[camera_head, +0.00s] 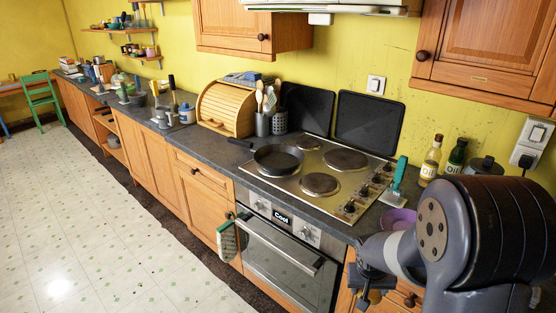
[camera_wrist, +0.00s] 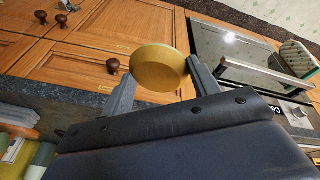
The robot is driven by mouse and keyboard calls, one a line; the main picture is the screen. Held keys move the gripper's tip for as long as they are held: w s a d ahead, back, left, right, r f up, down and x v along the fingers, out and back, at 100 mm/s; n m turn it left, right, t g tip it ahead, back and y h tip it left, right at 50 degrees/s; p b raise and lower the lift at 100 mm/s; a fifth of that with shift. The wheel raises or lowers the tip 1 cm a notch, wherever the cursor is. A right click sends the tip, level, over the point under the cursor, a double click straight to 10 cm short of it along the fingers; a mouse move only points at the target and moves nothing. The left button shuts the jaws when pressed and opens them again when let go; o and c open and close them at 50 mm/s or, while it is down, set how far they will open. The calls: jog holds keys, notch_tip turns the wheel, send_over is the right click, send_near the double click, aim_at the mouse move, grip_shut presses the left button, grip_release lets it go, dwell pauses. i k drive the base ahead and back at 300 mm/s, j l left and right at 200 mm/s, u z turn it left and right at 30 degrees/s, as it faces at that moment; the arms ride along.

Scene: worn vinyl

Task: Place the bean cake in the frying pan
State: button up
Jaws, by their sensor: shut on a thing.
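The bean cake (camera_wrist: 158,68) is a round, flat, tan-yellow disc, seen in the wrist view between the two fingers of my gripper (camera_wrist: 158,82). My gripper is shut on it and holds it in front of the wooden drawer fronts. In the head view my gripper (camera_head: 373,290) is at the lower right, in front of the counter edge, and the cake is mostly hidden there.
The steel stove (camera_head: 318,210) has other bare burners. A purple bowl (camera_head: 398,218), a green-handled tool (camera_head: 399,174) and oil bottles (camera_head: 431,162) stand to its right. An oven handle (camera_head: 272,243) and a hanging mitt (camera_head: 227,240) stick out in front.

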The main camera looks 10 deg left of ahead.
aim_at(283, 161)
jog(key=i+j+z, duration=0.1)
jog(key=j, duration=0.35)
jog(key=i+j+z, duration=0.1)
jog(key=j, duration=0.35)
jog(key=i+j+z, duration=0.1)
jog(key=j, duration=0.35)
jog(key=i+j+z, duration=0.1)
jog(key=i+j, duration=0.15)
jog(key=j, duration=0.25)
jog(key=i+j+z, duration=0.1)
jog(key=j, duration=0.25)
jog(key=i+j, duration=0.25)
jog(key=i+j+z, duration=0.15)
jog(key=j, duration=0.3)
jog(key=i+j, duration=0.15)
jog(key=j, duration=0.2)
jog(key=i, duration=0.55)
jog(key=z, duration=0.05)
